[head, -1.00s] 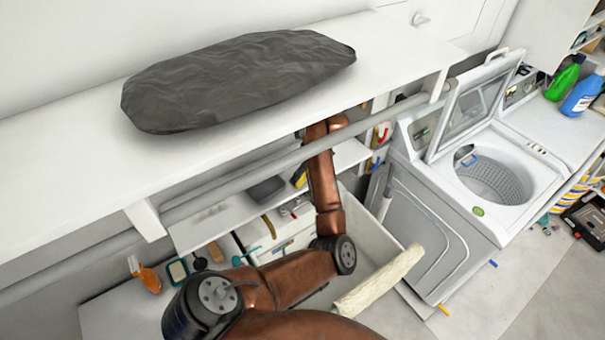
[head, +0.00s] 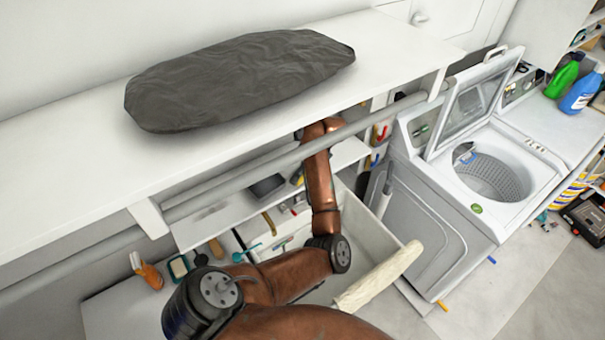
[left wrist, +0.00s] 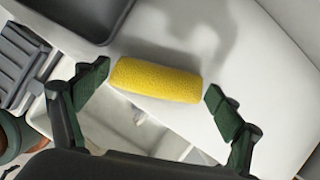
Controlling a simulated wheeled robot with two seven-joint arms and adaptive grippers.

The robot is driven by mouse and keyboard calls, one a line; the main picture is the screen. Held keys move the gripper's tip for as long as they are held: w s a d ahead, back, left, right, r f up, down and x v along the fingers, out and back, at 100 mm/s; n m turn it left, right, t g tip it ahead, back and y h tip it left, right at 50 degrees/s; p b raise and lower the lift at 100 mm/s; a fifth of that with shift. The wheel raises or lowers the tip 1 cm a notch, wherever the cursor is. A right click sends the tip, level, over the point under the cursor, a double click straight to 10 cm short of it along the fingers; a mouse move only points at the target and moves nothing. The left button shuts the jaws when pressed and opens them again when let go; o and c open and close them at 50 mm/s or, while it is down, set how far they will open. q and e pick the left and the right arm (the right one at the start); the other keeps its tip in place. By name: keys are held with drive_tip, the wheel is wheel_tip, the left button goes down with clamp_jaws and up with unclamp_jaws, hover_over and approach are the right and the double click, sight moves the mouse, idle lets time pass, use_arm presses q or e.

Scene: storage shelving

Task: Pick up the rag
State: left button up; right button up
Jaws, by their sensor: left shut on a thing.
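The rag is a yellow, rough-textured roll (left wrist: 157,80) in the left wrist view, lying lengthwise between my left fingertips. My left gripper (left wrist: 157,92) is shut on it, one green finger at each end. A pale surface shows behind it. In the head view my left arm reaches under the upper shelf, and the shelf and rail hide the gripper. My right gripper is not in view.
The upper white shelf (head: 60,150) holds a wrinkled dark grey oblong (head: 240,82). A grey rail (head: 270,160) runs below it. A white sink basin (head: 372,245) and a washer (head: 440,225) with its lid up stand at right. A dark tray (left wrist: 75,12) is close to the rag.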

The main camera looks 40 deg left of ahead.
use_arm(q)
drive_tip(key=shift+c, duration=0.2)
drive_tip(key=shift+w+r+b, duration=0.1)
drive_tip(key=shift+r+b, duration=0.25)
drive_tip(key=shift+r, duration=0.2)
drive_tip(key=w+d+b, duration=0.2)
drive_tip(key=d+b, duration=0.3)
drive_tip(key=d, duration=1.3)
drive_tip(key=shift+r, duration=0.2)
drive_tip(key=shift+b, duration=0.3)
